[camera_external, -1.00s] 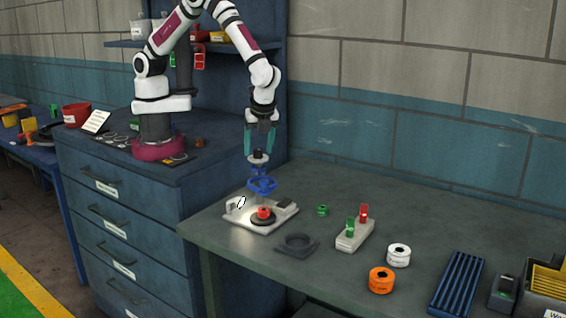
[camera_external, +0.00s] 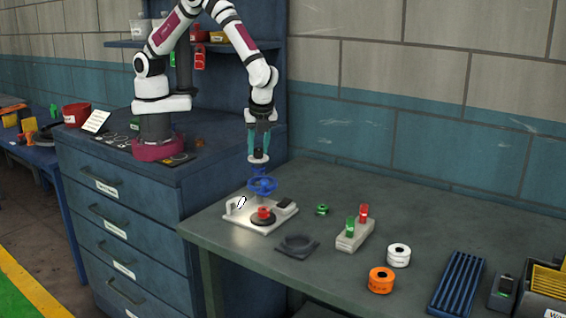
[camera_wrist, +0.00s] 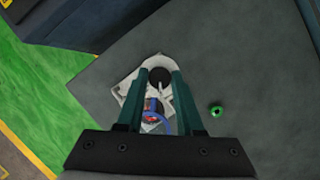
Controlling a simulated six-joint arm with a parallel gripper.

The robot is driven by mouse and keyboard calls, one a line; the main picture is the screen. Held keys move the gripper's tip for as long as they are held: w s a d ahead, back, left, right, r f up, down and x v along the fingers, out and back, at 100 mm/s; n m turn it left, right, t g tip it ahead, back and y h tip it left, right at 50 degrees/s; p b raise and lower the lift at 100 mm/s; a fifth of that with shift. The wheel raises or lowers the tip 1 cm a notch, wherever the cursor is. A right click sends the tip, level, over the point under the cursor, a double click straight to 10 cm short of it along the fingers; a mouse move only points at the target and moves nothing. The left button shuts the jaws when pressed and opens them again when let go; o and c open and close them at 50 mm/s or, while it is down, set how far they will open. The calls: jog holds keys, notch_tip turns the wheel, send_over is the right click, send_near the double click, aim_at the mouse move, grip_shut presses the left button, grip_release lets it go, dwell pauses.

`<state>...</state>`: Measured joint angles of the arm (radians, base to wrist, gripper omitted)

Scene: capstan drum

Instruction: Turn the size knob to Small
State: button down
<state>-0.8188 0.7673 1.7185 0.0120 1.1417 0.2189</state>
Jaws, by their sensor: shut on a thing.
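The size knob is a black round knob (camera_wrist: 160,77) on a pale disc, at the top of the small machine with the blue wheel (camera_external: 262,184). My gripper (camera_external: 258,156) points straight down from above and is shut on the knob, one teal finger on each side. The wrist view shows the knob between the fingertips (camera_wrist: 160,82). The fingers hide much of the knob in the external view. Size markings and the word Small are not readable. The machine's white base (camera_external: 249,227) carries a red part (camera_external: 264,213) on a dark disc.
A small green spool (camera_external: 322,209), a block with green and red levers (camera_external: 354,235), white (camera_external: 399,255) and orange (camera_external: 380,280) spools and a blue slotted tray (camera_external: 458,284) stand to the right.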

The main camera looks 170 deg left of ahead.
jog(key=m+y, duration=0.1)
jog(key=m, duration=0.2)
jog(key=m+y, duration=0.1)
jog(key=m, duration=0.2)
jog(key=shift+d+t, duration=0.15)
jog(key=shift+t, duration=0.15)
jog(key=m+y, duration=0.1)
jog(key=m, duration=0.2)
jog(key=m+t+y, duration=0.1)
jog(key=m, duration=0.2)
jog(key=shift+s+d+t, duration=0.15)
jog(key=shift+t, duration=0.15)
jog(key=m+t, duration=0.1)
jog(key=m, duration=0.1)
jog(key=m+t, duration=0.1)
jog(key=m, duration=0.2)
jog(key=shift+s+m+y, duration=0.15)
jog(key=shift+m+y, duration=0.15)
jog(key=shift+y, duration=0.1)
jog(key=m+t, duration=0.1)
jog(key=m, duration=0.1)
jog(key=m+t, duration=0.1)
jog(key=m, duration=0.2)
jog(key=shift+s, duration=0.15)
jog(key=shift+m, duration=0.4)
jog(key=c, duration=0.5)
grip_release()
jog(key=shift+c, duration=0.2)
